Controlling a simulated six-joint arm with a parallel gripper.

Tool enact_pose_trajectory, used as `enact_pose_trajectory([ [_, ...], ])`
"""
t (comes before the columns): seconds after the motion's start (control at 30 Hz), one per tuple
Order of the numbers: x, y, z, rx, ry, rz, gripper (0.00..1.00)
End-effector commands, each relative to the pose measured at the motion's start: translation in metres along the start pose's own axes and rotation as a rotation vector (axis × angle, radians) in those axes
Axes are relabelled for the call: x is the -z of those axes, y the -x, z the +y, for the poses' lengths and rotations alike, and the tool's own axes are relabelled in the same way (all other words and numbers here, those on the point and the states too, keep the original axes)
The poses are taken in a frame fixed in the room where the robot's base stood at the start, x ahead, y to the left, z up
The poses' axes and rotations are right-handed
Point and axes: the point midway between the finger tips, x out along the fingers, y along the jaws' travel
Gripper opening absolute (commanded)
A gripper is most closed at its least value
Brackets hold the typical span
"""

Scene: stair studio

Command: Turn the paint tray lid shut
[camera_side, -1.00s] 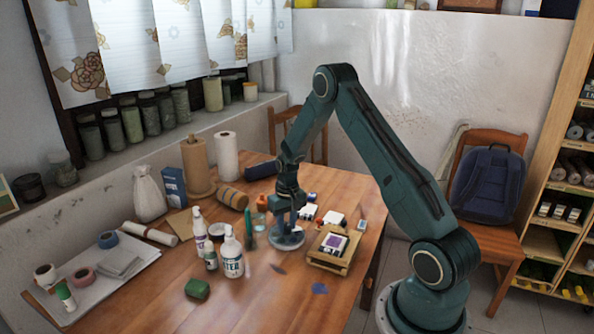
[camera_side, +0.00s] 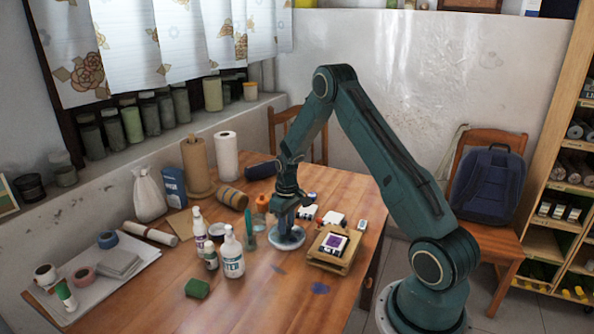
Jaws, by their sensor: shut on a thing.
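A round, pale blue-grey paint tray (camera_side: 288,241) sits on the wooden table, left of a small wooden frame. My gripper (camera_side: 286,229) points straight down over its middle and is shut on the lid or a knob on it. The gripper covers the centre of the tray, so the lid and the part between the fingers are hard to make out at this size.
The table front is mostly clear.

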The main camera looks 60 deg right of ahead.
Motion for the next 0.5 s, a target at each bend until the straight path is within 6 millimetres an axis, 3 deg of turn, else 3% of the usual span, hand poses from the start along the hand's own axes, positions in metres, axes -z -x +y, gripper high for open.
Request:
enact_pose_trajectory([
  [0.07,0.0008,0.0010,0.0001,0.000,0.000,0.002,0.06],
  [0.1,0.0008,0.0010,0.0001,0.000,0.000,0.002,0.32],
  [0.2,0.0006,0.0009,0.0001,0.000,-0.001,0.002,0.50],
  [0.5,0.0002,0.0007,0.0000,0.000,-0.001,0.001,0.50],
])
